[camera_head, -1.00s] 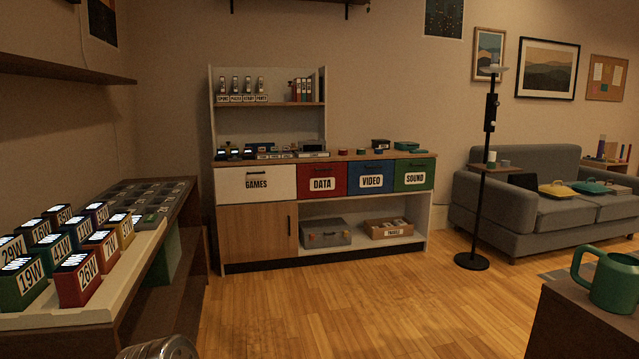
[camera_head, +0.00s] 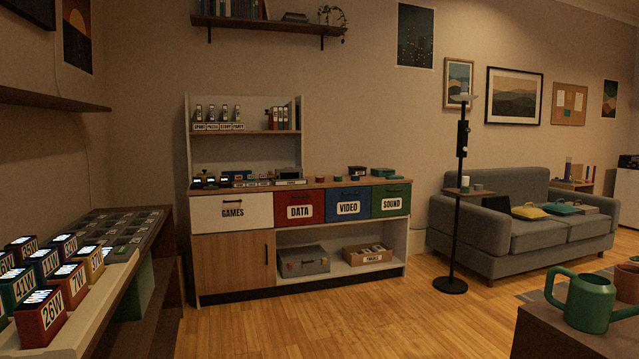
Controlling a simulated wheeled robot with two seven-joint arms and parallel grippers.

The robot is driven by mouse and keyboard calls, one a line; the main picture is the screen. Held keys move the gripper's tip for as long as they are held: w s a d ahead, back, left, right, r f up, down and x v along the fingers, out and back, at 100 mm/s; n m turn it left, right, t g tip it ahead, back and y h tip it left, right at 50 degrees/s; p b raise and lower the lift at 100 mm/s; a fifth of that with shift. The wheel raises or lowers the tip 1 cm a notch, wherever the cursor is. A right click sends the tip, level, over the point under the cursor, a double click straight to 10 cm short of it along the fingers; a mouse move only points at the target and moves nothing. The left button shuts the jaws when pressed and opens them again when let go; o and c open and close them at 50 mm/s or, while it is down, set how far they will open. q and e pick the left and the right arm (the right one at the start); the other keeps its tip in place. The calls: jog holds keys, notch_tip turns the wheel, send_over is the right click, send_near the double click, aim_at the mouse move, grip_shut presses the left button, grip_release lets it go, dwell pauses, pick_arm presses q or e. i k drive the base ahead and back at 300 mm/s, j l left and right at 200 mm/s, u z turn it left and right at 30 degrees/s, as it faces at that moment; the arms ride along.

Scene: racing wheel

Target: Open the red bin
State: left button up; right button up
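The red bin (camera_head: 300,199) labelled DATA is a front in the top row of the cabinet against the back wall. It sits between the white GAMES front (camera_head: 231,213) and the blue VIDEO bin (camera_head: 349,203), with the green SOUND bin (camera_head: 391,201) at the far right. Its face is flush with its neighbours and it looks closed. A dark handle shows near its top edge. The cabinet is across the room from me. Neither of my grippers is in view.
Open wood floor (camera_head: 350,325) lies before the cabinet. At left is a bench with a cream tray (camera_head: 88,305) of labelled boxes. At right front is a dark table with a green watering can (camera_head: 590,303). A lamp stand (camera_head: 450,285) and grey sofa (camera_head: 510,240) stand right of the cabinet.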

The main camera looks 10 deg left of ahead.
aim_at(290, 209)
jog(key=i+u, duration=0.35)
jog(key=i, duration=0.75)
